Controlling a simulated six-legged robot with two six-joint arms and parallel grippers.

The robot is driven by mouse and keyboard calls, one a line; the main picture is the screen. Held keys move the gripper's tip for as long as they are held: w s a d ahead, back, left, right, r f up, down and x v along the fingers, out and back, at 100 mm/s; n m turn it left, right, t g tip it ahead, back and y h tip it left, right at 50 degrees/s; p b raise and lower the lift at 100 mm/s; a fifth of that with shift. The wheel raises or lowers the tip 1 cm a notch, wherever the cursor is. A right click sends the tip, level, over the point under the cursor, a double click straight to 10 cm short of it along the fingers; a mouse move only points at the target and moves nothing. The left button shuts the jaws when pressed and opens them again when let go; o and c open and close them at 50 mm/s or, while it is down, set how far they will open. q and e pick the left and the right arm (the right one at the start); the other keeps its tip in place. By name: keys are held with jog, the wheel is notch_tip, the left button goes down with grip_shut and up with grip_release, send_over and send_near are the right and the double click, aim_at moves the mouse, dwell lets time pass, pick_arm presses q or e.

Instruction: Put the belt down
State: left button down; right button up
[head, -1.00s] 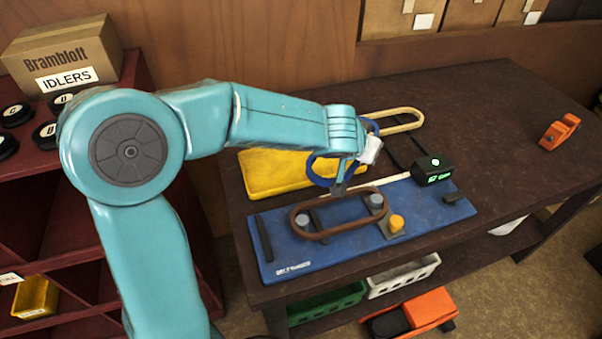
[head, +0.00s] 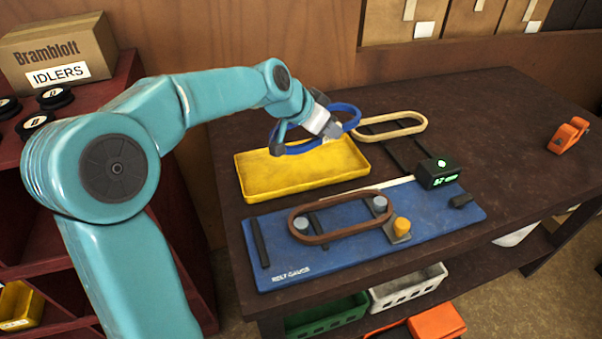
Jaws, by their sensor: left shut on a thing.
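My left gripper (head: 331,130) is shut on a blue belt (head: 357,116) and holds it above the back of the yellow tray (head: 300,189). The belt is a long loop, partly hidden by the gripper; I cannot tell its exact height above the tray. The tray's visible floor is bare. A brown belt (head: 340,234) lies around two grey posts on the blue belt gauge board (head: 375,250). A tan belt (head: 408,118) lies at the back of the table, right of the blue belt. My right gripper is not in view.
A black box with a green display (head: 437,173) stands at the gauge's right. An orange tool (head: 568,135) lies on the far right of the dark table (head: 490,120). The table between them is clear. A shelf with an idlers box (head: 62,52) stands at left.

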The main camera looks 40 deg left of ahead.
pick_arm(q)
jog(key=a+r+m+h+b, duration=0.2)
jog(key=a+r+m+b, duration=0.1)
jog(key=a, duration=0.2)
jog(key=g+b, duration=0.1)
jog(key=b, duration=0.4)
send_over(316, 176)
jog(key=s+a, duration=0.2)
jog(key=s, duration=0.1)
jog(key=shift+m+h, duration=0.4)
jog(key=f, duration=1.3)
jog(key=shift+d+f, duration=0.2)
jog(key=shift+f, duration=0.15)
notch_tip(316, 176, down, 5)
jog(key=shift+b, duration=0.45)
jog(key=shift+f, duration=0.1)
jog(key=c, duration=1.3)
grip_release()
jog(key=shift+o, duration=0.2)
